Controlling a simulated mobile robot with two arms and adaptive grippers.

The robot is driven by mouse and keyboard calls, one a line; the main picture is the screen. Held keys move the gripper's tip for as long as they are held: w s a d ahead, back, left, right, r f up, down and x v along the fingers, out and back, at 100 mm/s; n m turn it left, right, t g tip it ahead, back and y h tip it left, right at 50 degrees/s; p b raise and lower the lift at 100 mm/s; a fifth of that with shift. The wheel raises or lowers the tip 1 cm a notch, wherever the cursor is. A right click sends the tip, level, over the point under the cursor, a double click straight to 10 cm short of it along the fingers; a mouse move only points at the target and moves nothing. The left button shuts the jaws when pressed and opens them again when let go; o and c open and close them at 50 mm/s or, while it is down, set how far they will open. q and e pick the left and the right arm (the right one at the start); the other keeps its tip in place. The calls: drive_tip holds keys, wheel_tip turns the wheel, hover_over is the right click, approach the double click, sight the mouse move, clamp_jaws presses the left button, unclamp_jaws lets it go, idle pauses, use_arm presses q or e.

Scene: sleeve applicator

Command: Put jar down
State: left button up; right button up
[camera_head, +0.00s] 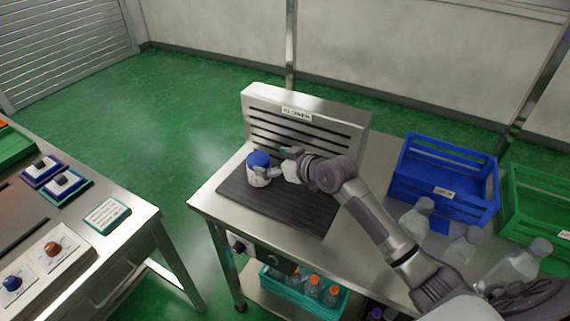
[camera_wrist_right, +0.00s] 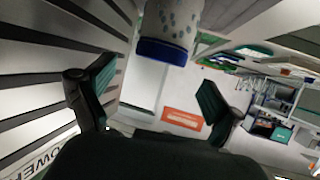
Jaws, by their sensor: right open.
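The jar (camera_head: 259,177) is white with dark specks and has a blue lid. It stands upright on the dark ribbed mat (camera_head: 290,211) in front of the blower (camera_head: 345,131). My right gripper (camera_head: 284,165) is open just to the right of the jar. In the right wrist view the jar (camera_wrist_right: 172,18) appears upside down at the top, beyond the open fingers of my right gripper (camera_wrist_right: 155,82). A gap shows between the fingers and the jar there. The jar's base is cut off in that view. My left gripper is not in view.
A blue crate (camera_head: 448,188) and a green crate (camera_head: 541,205) stand at the right, with clear bottles (camera_head: 416,219) in front. A teal crate (camera_head: 330,301) of orange-capped bottles sits on the lower shelf. A separate control bench (camera_head: 138,222) stands left across a gap.

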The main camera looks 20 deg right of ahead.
drive_tip(key=v, duration=0.6)
drive_tip(key=shift+s, duration=0.2)
drive_tip(key=shift+r, duration=0.15)
